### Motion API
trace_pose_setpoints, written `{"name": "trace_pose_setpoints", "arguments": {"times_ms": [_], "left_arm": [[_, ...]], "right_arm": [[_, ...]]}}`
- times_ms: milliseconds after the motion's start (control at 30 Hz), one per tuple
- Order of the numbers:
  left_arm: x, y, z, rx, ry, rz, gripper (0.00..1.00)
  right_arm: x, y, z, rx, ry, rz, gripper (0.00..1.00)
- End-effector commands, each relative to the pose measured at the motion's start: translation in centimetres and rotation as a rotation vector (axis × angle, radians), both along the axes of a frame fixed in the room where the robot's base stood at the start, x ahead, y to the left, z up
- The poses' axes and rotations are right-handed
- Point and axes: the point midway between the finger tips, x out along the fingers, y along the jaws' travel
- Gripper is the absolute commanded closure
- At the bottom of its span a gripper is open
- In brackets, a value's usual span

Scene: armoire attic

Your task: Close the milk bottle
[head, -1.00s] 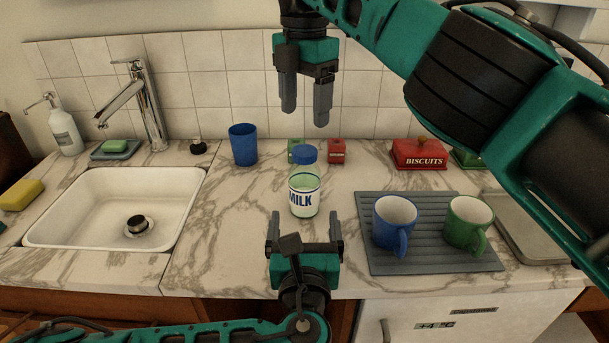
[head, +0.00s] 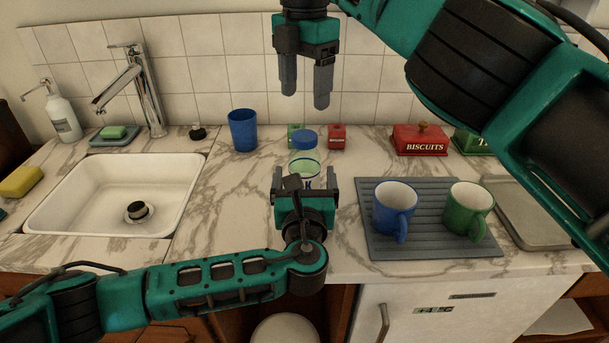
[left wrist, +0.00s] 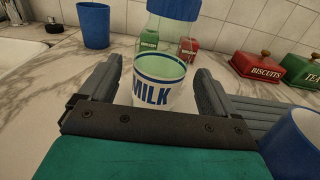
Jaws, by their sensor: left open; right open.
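The milk bottle (head: 304,166) is clear glass with a white MILK label and stands upright on the marble counter. Its blue cap (head: 304,139) shows at its top; I cannot tell how firmly it sits. In the left wrist view the bottle (left wrist: 160,82) stands between the open fingers, its top cut off by the frame. My left gripper (head: 305,180) is open, its fingers either side of the bottle's lower body, hiding most of the label in the head view. My right gripper (head: 305,98) is open and empty, pointing down above and behind the cap.
A grey drying mat (head: 435,243) with a blue mug (head: 392,212) and a green mug (head: 468,212) lies right of the bottle. A blue cup (head: 242,131) stands behind left. The sink (head: 60,205) is at left. Counter between sink and bottle is clear.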

Motion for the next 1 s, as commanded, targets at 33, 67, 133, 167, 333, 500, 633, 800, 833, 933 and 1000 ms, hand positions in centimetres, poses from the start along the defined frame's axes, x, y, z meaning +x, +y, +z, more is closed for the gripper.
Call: {"name": "trace_pose_setpoints", "arguments": {"times_ms": [33, 67, 133, 167, 333, 500, 633, 800, 833, 933, 1000], "left_arm": [[1.0, 0.0, 0.1, 0.002, -0.003, 0.002, 0.09], [1.6, 0.0, 0.1, 0.003, -0.004, 0.002, 0.09], [2.6, 0.0, 0.1, 0.001, -0.002, 0.002, 0.09], [3.0, 0.0, 0.1, 0.000, -0.002, 0.001, 0.09], [4.4, 0.0, 0.0, 0.000, -0.001, 0.001, 0.09], [4.9, 0.0, 0.0, -0.001, -0.001, 0.000, 0.09], [5.0, 0.0, 0.0, -0.001, 0.000, 0.000, 0.09], [4.9, 0.0, 0.0, -0.001, 0.000, 0.000, 0.15], [4.9, 0.0, 0.0, -0.001, 0.000, 0.000, 0.18], [4.9, 0.0, 0.0, 0.000, 0.000, 0.000, 0.28], [4.9, 0.0, 0.0, 0.000, 0.000, 0.000, 0.34]], "right_arm": [[0.0, 0.0, 0.0, 0.000, 0.000, 0.000, 0.31], [0.0, 0.0, 0.0, 0.000, 0.000, 0.000, 0.31], [0.0, 0.0, 0.0, 0.000, 0.000, 0.000, 0.31], [0.0, 0.0, 0.0, 0.000, 0.000, 0.000, 0.31], [0.0, 0.0, 0.0, 0.000, 0.000, 0.000, 0.31], [0.0, 0.0, 0.0, 0.000, 0.000, 0.000, 0.31], [0.0, 0.0, 0.0, 0.000, 0.000, 0.000, 0.31], [0.0, 0.0, 0.0, 0.000, 0.000, 0.000, 0.31], [0.0, 0.0, 0.0, 0.000, 0.000, 0.000, 0.31], [0.0, 0.0, 0.0, 0.000, 0.000, 0.000, 0.31], [0.0, 0.0, 0.0, 0.000, 0.000, 0.000, 0.31]]}}
